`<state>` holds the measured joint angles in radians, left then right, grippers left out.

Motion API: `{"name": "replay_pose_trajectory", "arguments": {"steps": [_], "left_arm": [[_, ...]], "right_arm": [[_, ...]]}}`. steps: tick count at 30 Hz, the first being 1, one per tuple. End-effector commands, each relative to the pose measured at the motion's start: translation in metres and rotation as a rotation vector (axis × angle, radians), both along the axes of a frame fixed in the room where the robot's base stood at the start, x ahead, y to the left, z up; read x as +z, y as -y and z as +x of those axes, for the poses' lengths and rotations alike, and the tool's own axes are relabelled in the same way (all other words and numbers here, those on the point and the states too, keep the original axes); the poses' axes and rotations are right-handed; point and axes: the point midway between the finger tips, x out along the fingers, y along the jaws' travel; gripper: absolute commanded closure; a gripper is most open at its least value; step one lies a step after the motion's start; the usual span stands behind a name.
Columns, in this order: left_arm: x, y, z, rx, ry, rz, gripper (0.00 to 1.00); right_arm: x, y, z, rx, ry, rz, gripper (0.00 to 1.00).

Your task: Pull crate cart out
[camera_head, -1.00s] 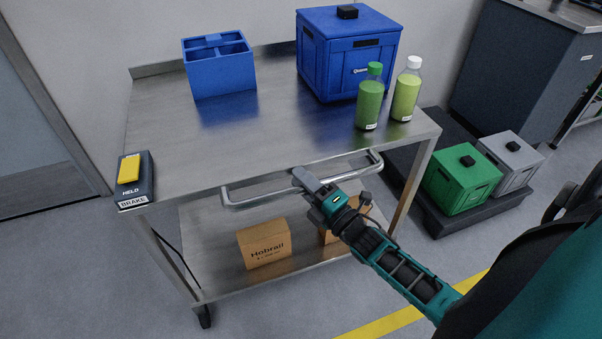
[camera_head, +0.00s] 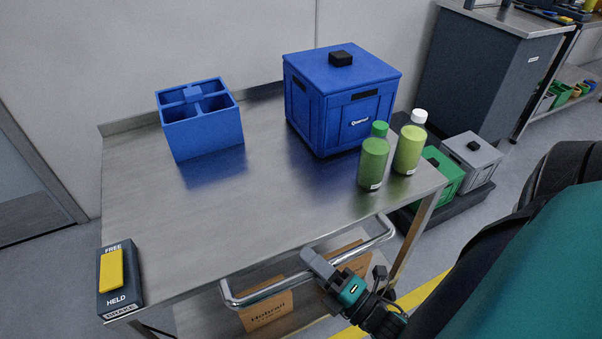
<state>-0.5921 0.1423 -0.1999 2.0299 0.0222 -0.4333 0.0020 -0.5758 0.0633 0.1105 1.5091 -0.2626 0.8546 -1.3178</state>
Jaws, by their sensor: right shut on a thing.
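The crate cart (camera_head: 240,210) is a steel trolley with a bar handle (camera_head: 262,293) along its near edge. My right gripper (camera_head: 312,264) is shut on this handle, right of its middle. A brake box (camera_head: 122,298) with a yellow lever (camera_head: 111,270) sits at the cart's near left corner; FREE shows above the lever and HELD below it. A lidded blue crate (camera_head: 335,105) stands at the back right of the top. A blue divided carrier (camera_head: 205,132) stands at the back left. My left gripper is not in view.
Two green bottles, one green-capped (camera_head: 373,160) and one white-capped (camera_head: 409,149), stand upright near the cart's right edge. Cardboard boxes (camera_head: 268,310) sit on the lower shelf. Green (camera_head: 449,178) and grey (camera_head: 474,160) crates stand close right. A dark cabinet (camera_head: 475,70) is behind.

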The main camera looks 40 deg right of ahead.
Motion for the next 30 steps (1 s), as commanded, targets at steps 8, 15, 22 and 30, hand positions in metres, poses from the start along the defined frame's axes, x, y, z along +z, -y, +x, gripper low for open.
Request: {"name": "replay_pose_trajectory", "arguments": {"steps": [8, 15, 22, 30], "left_arm": [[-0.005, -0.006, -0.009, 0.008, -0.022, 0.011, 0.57], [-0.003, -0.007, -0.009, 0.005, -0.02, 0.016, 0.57], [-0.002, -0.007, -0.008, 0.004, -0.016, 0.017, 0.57], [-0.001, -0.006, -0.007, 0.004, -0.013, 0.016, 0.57]], "right_arm": [[0.0, -0.008, -0.032, 0.0, -0.002, 0.0, 1.0], [0.0, -0.01, -0.042, 0.0, 0.0, 0.0, 1.0], [0.0, -0.011, -0.044, 0.0, 0.0, 0.0, 1.0], [0.0, -0.011, -0.044, 0.0, 0.0, 0.0, 0.64]]}}
